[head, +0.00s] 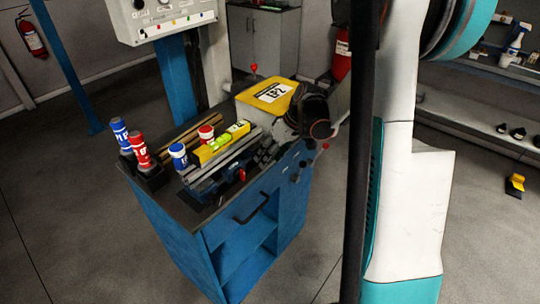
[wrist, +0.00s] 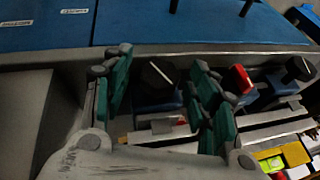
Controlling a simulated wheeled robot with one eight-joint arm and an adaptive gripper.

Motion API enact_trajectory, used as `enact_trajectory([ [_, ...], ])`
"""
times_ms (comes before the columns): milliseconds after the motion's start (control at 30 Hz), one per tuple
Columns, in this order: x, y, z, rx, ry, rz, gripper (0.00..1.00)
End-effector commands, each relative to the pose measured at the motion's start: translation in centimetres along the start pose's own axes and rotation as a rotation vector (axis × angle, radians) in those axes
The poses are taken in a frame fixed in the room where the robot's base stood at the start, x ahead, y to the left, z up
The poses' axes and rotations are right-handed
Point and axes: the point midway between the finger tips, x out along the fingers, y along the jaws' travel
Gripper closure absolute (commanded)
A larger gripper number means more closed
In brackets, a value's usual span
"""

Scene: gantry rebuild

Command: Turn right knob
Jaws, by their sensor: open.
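In the wrist view a dark faceted knob (wrist: 158,75) shows between the two green-padded fingers of my gripper (wrist: 161,66). The gripper is open, with a finger on either side of this knob. I cannot tell whether either finger touches it. A second dark knob (wrist: 298,68) is farther right in the wrist view, on a blue base, with a small red part (wrist: 240,78) between the two. In the head view my gripper is a dark shape over the right end of the blue cart (head: 243,225); its fingers and the knob there are hard to make out.
On the cart stand a yellow-topped box (head: 271,92), a yellow level (head: 222,144), a blue cylinder (head: 178,155), and labelled blue and red bottles (head: 140,149). A control panel (head: 165,18) is behind. Grey floor lies open around the cart.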

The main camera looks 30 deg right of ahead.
Motion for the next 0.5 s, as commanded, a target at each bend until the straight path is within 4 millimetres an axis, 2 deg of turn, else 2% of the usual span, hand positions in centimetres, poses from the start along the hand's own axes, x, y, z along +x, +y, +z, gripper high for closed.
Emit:
enact_trajectory([
  [167,-0.3,0.0,0.0,0.0,0.0,0.0,0.46],
  [267,-1.3,0.0,0.0,0.001,0.0,0.0,0.46],
  [500,-6.0,0.0,0.0,0.003,0.001,0.001,0.46],
])
